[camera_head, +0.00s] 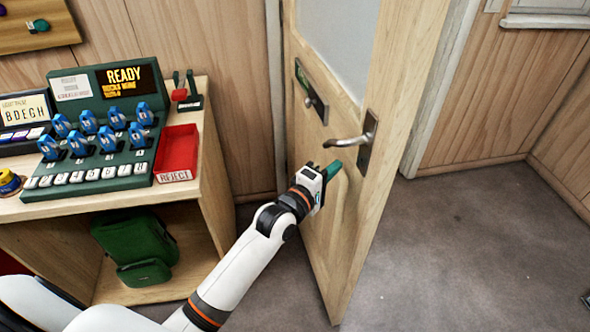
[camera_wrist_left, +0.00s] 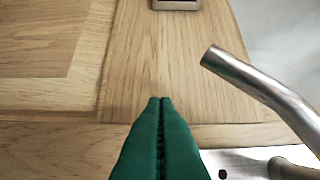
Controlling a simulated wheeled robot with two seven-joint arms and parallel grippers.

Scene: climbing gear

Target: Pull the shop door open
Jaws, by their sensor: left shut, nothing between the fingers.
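The wooden shop door (camera_head: 352,215), with a glass pane in its upper part, stands ajar at an angle. Floor shows past its right edge. Its metal lever handle (camera_head: 347,141) sits on a plate near that edge; in the left wrist view the lever (camera_wrist_left: 262,90) slants at the right. My left gripper (camera_head: 333,170) is shut and empty, just below the lever in the head view. In the left wrist view its green fingertips (camera_wrist_left: 160,100) are together in front of the door's wood, left of the lever. Contact with the door cannot be told. My right gripper is not in view.
A wooden counter (camera_head: 206,130) at left holds a green panel of blue devices (camera_head: 108,145) and a red reject tray (camera_head: 178,150). A green bag (camera_head: 135,240) sits on its lower shelf. Grey floor (camera_head: 460,235) is open right of the door.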

